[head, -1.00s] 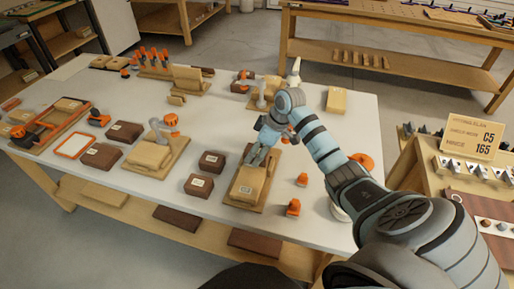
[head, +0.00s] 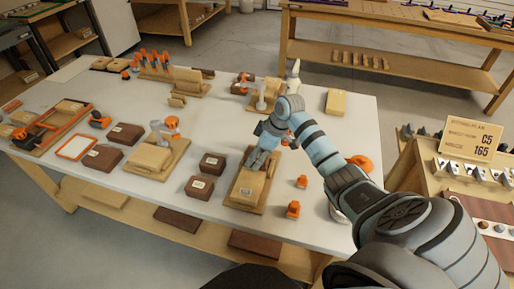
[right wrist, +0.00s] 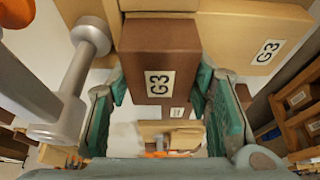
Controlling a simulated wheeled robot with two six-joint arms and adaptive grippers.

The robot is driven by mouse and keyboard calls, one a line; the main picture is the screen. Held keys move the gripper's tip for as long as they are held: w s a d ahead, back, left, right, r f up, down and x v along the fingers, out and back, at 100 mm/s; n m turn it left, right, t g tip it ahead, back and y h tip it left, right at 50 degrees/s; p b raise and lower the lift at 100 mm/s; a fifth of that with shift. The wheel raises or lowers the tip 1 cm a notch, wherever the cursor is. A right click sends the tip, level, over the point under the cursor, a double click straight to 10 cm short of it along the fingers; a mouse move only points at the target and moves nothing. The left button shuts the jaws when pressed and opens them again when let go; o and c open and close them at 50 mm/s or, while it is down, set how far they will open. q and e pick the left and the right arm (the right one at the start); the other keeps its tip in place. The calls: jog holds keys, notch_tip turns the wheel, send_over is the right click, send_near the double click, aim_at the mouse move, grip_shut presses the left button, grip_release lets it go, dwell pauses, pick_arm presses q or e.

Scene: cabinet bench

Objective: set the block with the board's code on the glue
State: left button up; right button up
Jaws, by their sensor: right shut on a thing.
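My right gripper (head: 262,157) is over a light wooden piece with a pale label (head: 245,190) on a wooden base (head: 240,205) at the front of the white table. In the right wrist view, my right gripper (right wrist: 160,100) is shut on a dark brown block (right wrist: 158,45) labelled G3. A light wooden piece, also labelled G3, shows beside it (right wrist: 245,40). I cannot make out the glue. My left gripper is not in view.
Other labelled brown blocks (head: 199,187) lie left of the gripper. A wooden piece under a clamp (head: 150,156) stands further left. A grey clamp part (right wrist: 75,80) is close to the gripper's left side.

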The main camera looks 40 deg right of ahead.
dwell(0.4)
jog(key=shift+p, duration=0.35)
jog(key=shift+f, duration=0.1)
jog(key=o, duration=1.3)
jog(key=shift+c, duration=0.2)
jog(key=shift+o, duration=0.6)
jog(key=shift+o, duration=1.4)
